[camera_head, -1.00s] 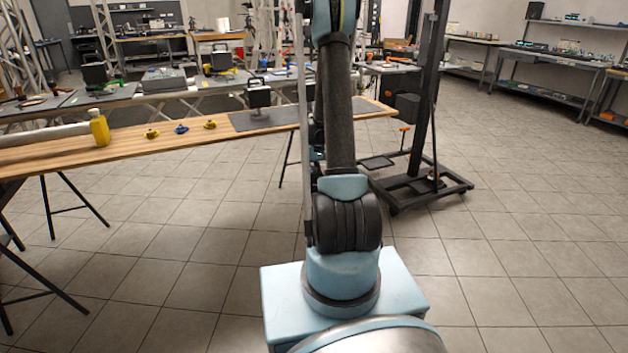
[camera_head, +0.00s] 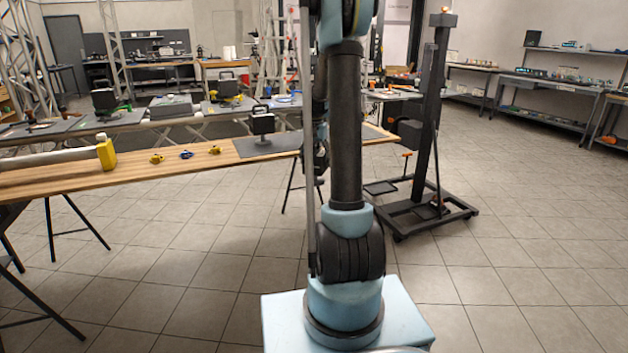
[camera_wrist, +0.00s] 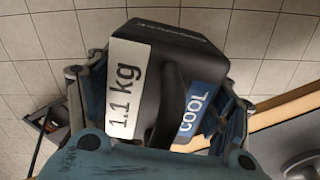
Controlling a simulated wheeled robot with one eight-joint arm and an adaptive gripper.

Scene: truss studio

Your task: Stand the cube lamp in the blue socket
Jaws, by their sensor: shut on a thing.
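My gripper (camera_wrist: 160,88) is shut on the cube lamp (camera_wrist: 182,45), a dark box with a white "1.1 kg" label and a blue "COOL" label. In the wrist view it is held over tiled floor, beside a wooden edge. In the head view my arm hides the gripper and the held lamp. The blue socket (camera_head: 186,155) is a small piece on the wooden bench (camera_head: 60,180), between two yellow sockets (camera_head: 157,157) (camera_head: 214,150). The blue socket is not visible in the wrist view.
A yellow bottle (camera_head: 106,154) stands left of the sockets. Another dark cube lamp (camera_head: 262,123) stands on the grey mat (camera_head: 270,146) to their right. A black wheeled stand (camera_head: 425,205) is on the floor right of my arm. The floor in front of the bench is open.

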